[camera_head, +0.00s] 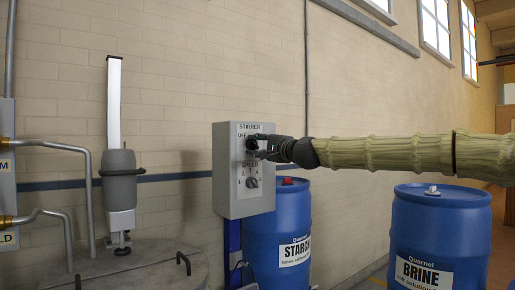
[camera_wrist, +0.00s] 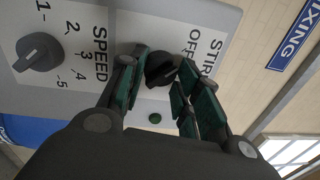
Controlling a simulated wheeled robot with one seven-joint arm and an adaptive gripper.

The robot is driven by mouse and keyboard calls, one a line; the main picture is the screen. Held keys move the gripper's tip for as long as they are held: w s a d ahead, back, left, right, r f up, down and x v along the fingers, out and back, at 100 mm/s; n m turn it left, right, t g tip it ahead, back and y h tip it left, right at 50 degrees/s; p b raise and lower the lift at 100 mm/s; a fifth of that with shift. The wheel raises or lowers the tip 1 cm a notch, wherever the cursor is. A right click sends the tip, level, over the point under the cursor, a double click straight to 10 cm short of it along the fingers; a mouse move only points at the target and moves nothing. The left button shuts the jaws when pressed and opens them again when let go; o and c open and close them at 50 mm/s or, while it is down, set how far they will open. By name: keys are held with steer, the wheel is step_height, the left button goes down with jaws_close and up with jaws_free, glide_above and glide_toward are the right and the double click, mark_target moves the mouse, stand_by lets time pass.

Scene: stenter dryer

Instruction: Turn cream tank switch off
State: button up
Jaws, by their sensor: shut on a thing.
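A grey control box (camera_head: 230,175) stands on a blue post. Its upper black knob, the stirrer switch (camera_wrist: 160,68), sits under a "STIRRER" label with "OFF" beside it. My gripper (camera_head: 257,146) reaches in from the right. In the wrist view its green-padded fingers are closed on either side of this knob. The fingers partly hide the knob and its label, so I cannot tell its exact setting. I see no label reading cream.
Blue drums (camera_head: 440,235) stand behind and to the right. A lidded grey tank (camera_head: 150,265) with a stirrer motor (camera_head: 119,178) is at left.

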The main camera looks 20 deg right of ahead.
steer(key=shift+f, duration=0.1)
steer(key=o, duration=1)
steer(key=shift+o, duration=0.2)
steer(key=v, duration=1.2)
